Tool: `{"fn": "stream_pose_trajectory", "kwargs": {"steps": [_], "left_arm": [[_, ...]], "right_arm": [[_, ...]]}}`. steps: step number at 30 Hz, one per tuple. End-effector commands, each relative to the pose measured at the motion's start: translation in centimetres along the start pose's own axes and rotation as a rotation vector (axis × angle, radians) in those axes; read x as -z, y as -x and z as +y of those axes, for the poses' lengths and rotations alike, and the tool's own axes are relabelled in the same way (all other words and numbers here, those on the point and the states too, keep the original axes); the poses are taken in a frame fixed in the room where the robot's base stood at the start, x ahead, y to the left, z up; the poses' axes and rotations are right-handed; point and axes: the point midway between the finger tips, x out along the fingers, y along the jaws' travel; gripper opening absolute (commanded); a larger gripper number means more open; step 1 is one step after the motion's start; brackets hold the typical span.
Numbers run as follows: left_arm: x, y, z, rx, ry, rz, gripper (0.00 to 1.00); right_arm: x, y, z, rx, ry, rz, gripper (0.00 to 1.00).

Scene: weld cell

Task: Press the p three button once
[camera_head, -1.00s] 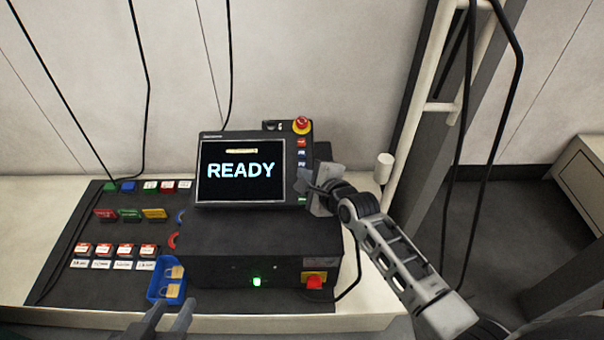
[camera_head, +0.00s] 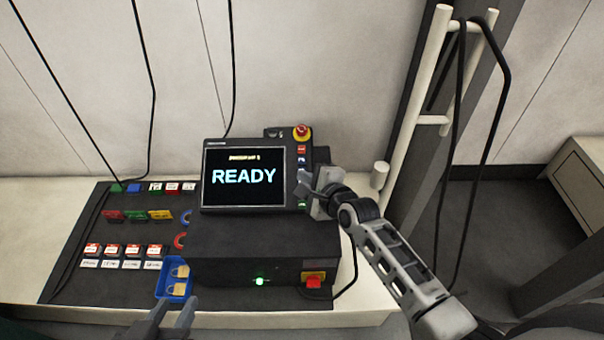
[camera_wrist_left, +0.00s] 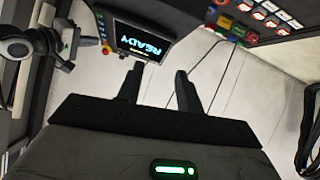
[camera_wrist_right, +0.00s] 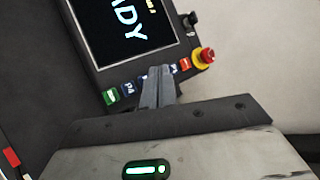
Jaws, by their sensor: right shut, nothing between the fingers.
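The control panel's screen (camera_head: 243,175) reads READY, with a small yellow line above it. A column of buttons runs down its right side: a red one (camera_head: 301,149) on top, blue ones below, and a green one (camera_wrist_right: 110,97) at the bottom. In the right wrist view one blue button (camera_wrist_right: 128,88) and another (camera_wrist_right: 172,68) show on either side of my fingers. The fingers cover the middle of the column, so I cannot make out the p three button or tell contact. My right gripper (camera_wrist_right: 160,72) is shut and empty. My left gripper (camera_head: 172,312) is open and empty, low in front.
A red emergency stop (camera_head: 302,132) stands above the button column. A dark box with a green light (camera_head: 260,281) and a red switch (camera_head: 313,282) is below the screen. A blue bin (camera_head: 175,279) and a switch board lie left. A white post (camera_head: 413,110) stands right.

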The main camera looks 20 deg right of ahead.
Motion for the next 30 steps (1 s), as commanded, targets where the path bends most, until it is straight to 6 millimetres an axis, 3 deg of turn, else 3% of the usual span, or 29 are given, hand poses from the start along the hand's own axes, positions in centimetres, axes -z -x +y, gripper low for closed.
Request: {"fn": "stream_pose_trajectory", "kwargs": {"steps": [7, 30], "left_arm": [[1.4, 0.3, -0.1, 0.005, 0.010, -0.019, 0.36], [1.1, 0.1, -0.2, 0.008, 0.012, -0.024, 0.36]], "right_arm": [[-1.2, 1.6, -1.3, -0.001, 0.000, 0.001, 0.00], [-1.2, 1.7, -1.2, -0.001, 0.000, 0.000, 0.00]]}}
